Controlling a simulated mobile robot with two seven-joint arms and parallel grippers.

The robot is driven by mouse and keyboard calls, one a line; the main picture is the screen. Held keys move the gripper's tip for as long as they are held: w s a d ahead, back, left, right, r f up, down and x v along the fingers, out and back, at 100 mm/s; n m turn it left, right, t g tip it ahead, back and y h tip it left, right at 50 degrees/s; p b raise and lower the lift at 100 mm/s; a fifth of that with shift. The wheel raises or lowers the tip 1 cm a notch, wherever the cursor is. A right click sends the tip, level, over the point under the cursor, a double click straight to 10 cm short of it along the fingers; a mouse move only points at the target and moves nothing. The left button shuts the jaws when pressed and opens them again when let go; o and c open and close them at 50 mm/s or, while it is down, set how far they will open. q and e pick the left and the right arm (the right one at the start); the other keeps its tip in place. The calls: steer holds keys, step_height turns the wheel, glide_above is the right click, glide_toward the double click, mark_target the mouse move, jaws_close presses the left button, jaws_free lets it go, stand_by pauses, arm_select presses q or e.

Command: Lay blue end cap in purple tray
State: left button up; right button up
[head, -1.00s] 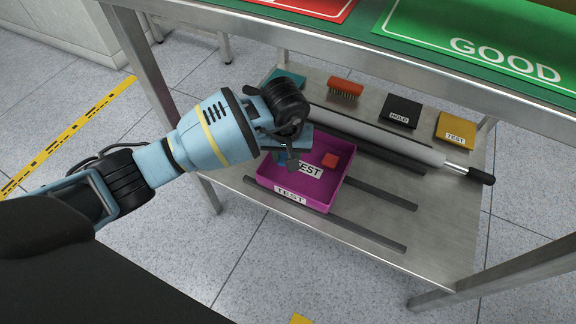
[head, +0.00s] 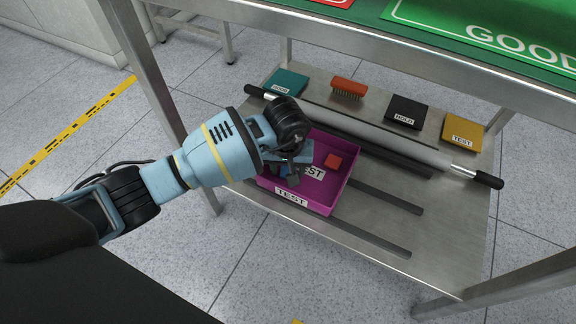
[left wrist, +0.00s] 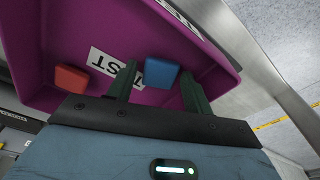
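The purple tray (head: 325,206) sits on the metal lower shelf, with TEST labels on its floor and front wall. The blue end cap (left wrist: 161,72) lies over the tray floor in the left wrist view, between my left gripper's fingertips (left wrist: 159,70). A small gap shows between the cap and the fingers, so the gripper looks open around it. In the head view my left gripper (head: 292,172) reaches down into the tray's left part and mostly hides the cap. A red block (head: 333,161) lies in the tray; it also shows in the left wrist view (left wrist: 71,78). My right gripper is not in view.
A long grey roller (head: 375,137) with black ends lies behind the tray. The table top's edge (head: 400,60) overhangs the shelf.

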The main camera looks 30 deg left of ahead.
arm_select(q)
steer(key=shift+o, duration=0.5)
steer(key=shift+r, duration=0.3)
step_height(320, 180, up, 12)
steer(key=s+p, duration=0.1)
steer(key=p, duration=0.4)
steer(key=shift+s+d+f, duration=0.15)
steer(key=shift+s+d, duration=0.05)
steer(key=shift+d, duration=0.05)
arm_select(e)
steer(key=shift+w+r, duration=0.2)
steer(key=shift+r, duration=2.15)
